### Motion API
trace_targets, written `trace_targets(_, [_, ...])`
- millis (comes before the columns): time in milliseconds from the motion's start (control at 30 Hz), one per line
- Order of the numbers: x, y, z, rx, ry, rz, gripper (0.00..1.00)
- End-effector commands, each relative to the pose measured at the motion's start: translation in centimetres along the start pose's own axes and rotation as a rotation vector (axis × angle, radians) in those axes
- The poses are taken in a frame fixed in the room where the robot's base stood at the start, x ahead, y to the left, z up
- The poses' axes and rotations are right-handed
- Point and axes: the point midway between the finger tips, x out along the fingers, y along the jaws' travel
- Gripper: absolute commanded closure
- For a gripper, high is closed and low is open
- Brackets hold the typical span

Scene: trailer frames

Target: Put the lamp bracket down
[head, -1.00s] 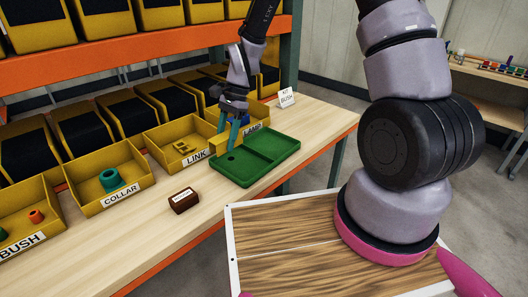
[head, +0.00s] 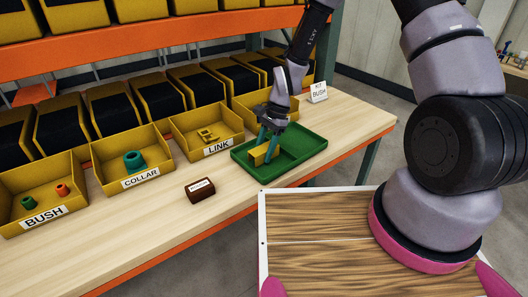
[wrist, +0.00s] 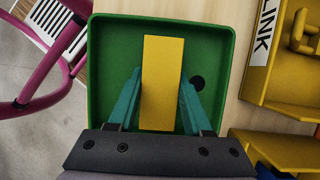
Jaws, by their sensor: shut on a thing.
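The lamp bracket shows as a yellow block (head: 258,156) at the left part of the green tray (head: 308,151). My gripper (head: 267,150) points down there with its teal fingers shut on the bracket. In the wrist view the bracket (wrist: 162,75) lies lengthwise between the two fingertips (wrist: 161,95), over the green tray floor (wrist: 115,60). A dark round spot (wrist: 198,83) shows on the tray floor beside the right finger. I cannot tell whether the bracket touches the floor.
Yellow bins marked BUSH (head: 25,186), COLLAR (head: 107,173) and LINK (head: 226,141) stand left of the tray. A brown labelled block (head: 200,190) lies in front. A KIT BUSH card (head: 318,92) stands behind right. Bare bench lies right of the tray.

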Motion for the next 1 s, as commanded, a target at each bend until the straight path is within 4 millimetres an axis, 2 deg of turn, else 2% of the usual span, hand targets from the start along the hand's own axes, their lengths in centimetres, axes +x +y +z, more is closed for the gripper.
trace_targets(400, [0.6, 0.0, -0.2, 0.000, 0.000, 0.000, 1.00])
trace_targets(433, [0.6, 0.0, -0.2, 0.000, 0.000, 0.000, 0.43])
trace_targets(500, [0.6, 0.0, -0.2, 0.000, 0.000, 0.000, 0.20])
trace_targets(833, [0.5, 0.0, -0.2, -0.001, 0.001, -0.001, 0.20])
trace_targets(1000, [-1.4, -0.1, -0.2, 0.001, 0.003, -0.004, 0.20])
